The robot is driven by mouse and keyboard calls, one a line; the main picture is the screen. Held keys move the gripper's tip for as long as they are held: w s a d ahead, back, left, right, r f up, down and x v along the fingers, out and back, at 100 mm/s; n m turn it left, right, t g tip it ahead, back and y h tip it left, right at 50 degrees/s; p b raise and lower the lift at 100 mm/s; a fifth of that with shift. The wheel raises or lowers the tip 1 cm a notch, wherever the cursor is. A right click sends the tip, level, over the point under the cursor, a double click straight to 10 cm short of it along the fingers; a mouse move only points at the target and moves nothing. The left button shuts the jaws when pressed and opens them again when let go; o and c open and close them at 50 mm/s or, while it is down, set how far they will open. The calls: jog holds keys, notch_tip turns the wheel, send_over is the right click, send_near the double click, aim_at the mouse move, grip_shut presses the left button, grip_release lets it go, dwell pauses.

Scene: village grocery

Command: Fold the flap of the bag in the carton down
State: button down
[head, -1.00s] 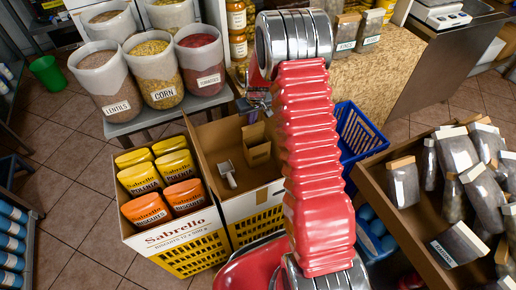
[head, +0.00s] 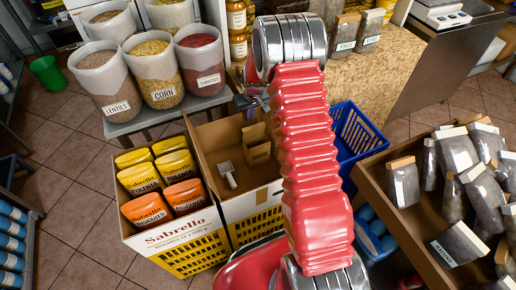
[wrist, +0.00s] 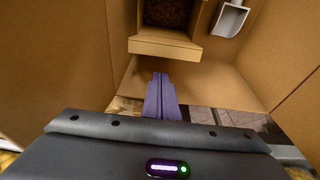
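In the head view my gripper (head: 254,101) is small, above the carton's far edge.
A white scoop (head: 228,174) lies in the carton left of the bag; it also shows in the wrist view (wrist: 230,18). A blue basket (head: 357,135) and a crate of bags (head: 400,215) stand to the right.

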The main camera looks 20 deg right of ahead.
jog(key=shift+w, duration=0.45)
jog(key=shift+f, duration=0.1)
jog(key=shift+f, duration=0.5)
jog(key=shift+f, duration=0.1)
dwell(0.8)
jog(key=shift+f, duration=0.5)
jog(key=shift+f, duration=0.15)
dwell(0.7)
jog(key=shift+f, duration=0.45)
jog(key=shift+f, duration=0.1)
dwell(0.8)
jog(key=shift+f, duration=0.55)
